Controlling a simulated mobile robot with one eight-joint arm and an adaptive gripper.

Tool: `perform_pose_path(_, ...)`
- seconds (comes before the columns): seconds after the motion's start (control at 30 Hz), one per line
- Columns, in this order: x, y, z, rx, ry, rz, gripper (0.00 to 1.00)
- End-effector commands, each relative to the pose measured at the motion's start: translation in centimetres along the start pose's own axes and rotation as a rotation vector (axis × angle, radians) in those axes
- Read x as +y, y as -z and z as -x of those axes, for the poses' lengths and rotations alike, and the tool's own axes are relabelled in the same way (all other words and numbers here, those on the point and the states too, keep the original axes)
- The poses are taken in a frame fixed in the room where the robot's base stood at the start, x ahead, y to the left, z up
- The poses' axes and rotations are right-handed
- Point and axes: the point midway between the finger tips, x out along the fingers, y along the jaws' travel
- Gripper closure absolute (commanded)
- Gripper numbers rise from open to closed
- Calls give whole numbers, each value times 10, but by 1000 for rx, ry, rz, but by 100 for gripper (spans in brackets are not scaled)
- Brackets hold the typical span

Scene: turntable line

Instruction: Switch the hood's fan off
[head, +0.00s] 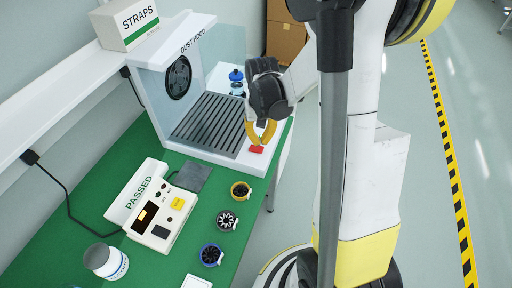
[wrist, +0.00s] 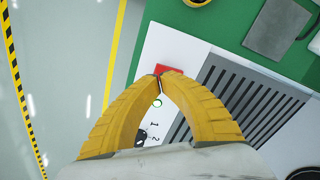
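The dust hood (head: 200,32) is a white box with a clear side panel, and a round black fan (head: 179,77) is set in its back wall. A red switch (head: 256,150) sits on the hood's white front right corner; it also shows in the wrist view (wrist: 170,70). My gripper (head: 261,141) is at this switch, its yellow fingertips (wrist: 160,78) together and partly covering it. I cannot tell whether they touch it. A small green ring (wrist: 157,102) and a dark knob (wrist: 141,136) marked 1 and 2 lie beside the fingers. Whether the fan turns cannot be told.
The hood's slotted grille (head: 210,125) lies left of my gripper. Blue-topped items (head: 236,78) stand behind it.

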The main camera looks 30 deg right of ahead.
Motion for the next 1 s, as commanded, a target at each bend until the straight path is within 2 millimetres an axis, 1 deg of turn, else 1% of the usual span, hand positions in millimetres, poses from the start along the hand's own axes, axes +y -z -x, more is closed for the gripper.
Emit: perform_pose_path(1.0,0,0,-14,0,0,0,100)
